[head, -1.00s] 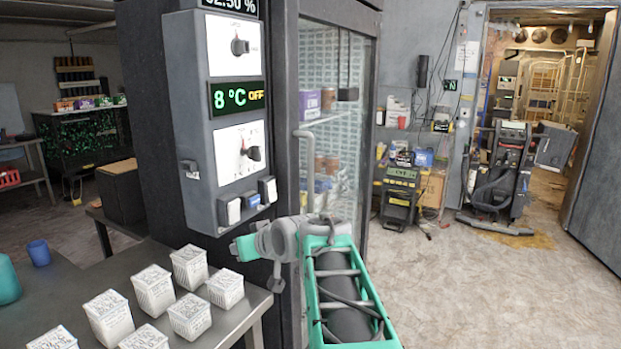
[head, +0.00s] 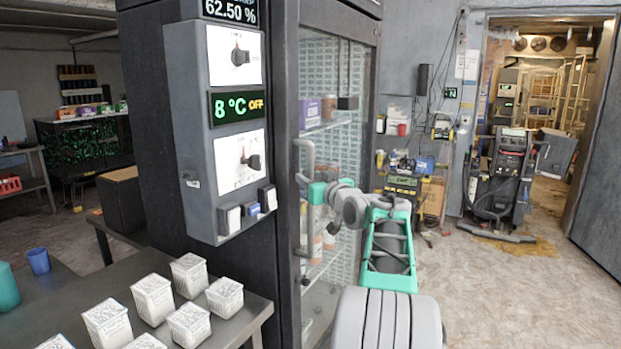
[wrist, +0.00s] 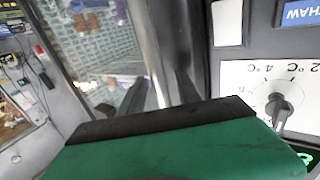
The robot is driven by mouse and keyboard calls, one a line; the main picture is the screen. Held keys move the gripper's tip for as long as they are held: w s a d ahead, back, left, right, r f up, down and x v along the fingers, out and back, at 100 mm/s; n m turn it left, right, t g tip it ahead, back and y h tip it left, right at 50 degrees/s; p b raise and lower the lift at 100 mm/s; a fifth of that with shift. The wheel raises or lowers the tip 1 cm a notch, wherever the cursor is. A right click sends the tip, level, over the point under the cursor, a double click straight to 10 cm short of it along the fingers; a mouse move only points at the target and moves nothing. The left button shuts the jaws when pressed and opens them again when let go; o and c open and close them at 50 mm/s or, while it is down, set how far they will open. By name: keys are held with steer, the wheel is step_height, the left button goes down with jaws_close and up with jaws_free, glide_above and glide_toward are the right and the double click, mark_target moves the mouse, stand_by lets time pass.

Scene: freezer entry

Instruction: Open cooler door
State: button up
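The cooler's glass door (head: 345,120) is shut in its dark frame. Its grey vertical bar handle (head: 304,152) runs down the door's left edge. My gripper (head: 301,181) is at the handle, about mid-height, with its green body just right of the bar. In the wrist view, my gripper (wrist: 160,92) shows two dark fingers apart, with a pale upright bar, seemingly the handle (wrist: 158,45), between them. I cannot tell whether the fingers touch it. The green body hides the lower part of that view.
A control panel (head: 192,120) with dials and a temperature display is left of the door. A metal table (head: 245,325) with several white cartons stands front left. A floor machine (head: 497,185) stands by the doorway at right.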

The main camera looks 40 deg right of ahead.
jaws_close()
stand_by(0.3)
stand_by(1.1)
